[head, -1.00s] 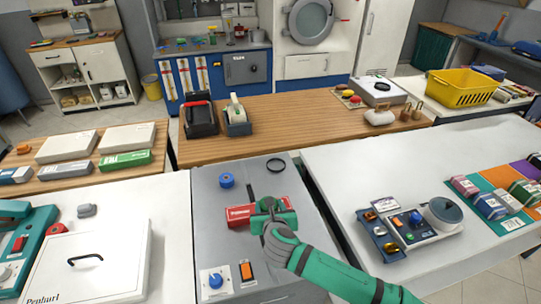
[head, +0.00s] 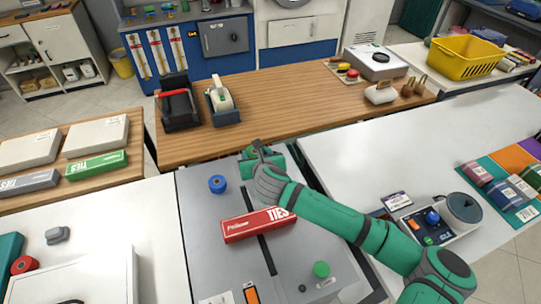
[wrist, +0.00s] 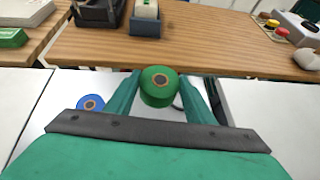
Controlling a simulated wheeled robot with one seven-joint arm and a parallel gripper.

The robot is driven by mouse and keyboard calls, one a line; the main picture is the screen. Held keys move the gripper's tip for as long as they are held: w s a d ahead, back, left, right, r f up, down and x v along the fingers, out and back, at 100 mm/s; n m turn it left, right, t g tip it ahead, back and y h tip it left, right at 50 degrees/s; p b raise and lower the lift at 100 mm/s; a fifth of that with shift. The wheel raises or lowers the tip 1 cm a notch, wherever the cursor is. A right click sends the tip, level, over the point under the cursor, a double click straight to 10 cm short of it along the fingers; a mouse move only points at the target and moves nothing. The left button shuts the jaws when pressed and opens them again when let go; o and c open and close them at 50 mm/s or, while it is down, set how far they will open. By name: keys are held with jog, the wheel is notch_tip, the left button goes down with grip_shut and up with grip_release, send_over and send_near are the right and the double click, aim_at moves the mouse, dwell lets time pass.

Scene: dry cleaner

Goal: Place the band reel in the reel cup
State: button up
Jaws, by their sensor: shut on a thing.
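My gripper (wrist: 160,82) is shut on a green reel (wrist: 157,88) with an orange-brown centre, held between the two fingers in the wrist view. In the head view my gripper (head: 259,158) is over the back of the grey counter unit (head: 200,250), and the reel cannot be made out there.
A red ties box (head: 258,225) lies on the grey unit below my forearm. A tape dispenser (head: 222,100) stands on the wooden counter (head: 290,105) beyond.

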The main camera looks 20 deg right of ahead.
jog(key=w+d+f, duration=0.4)
jog(key=d+f, duration=0.1)
jog(key=w+d+f, duration=0.2)
jog(key=d+f, duration=0.1)
jog(key=shift+w+f, duration=0.1)
jog(key=shift+w, duration=0.15)
jog(key=shift+w+d+f, duration=0.15)
jog(key=shift+f, duration=1.65)
jog(key=o, duration=1.1)
jog(key=shift+f, duration=0.1)
jog(key=shift+c, duration=0.2)
jog(key=shift+s+r, duration=0.3)
jog(key=shift+r, duration=0.05)
jog(key=v, duration=1.1)
jog(key=shift+s, duration=0.2)
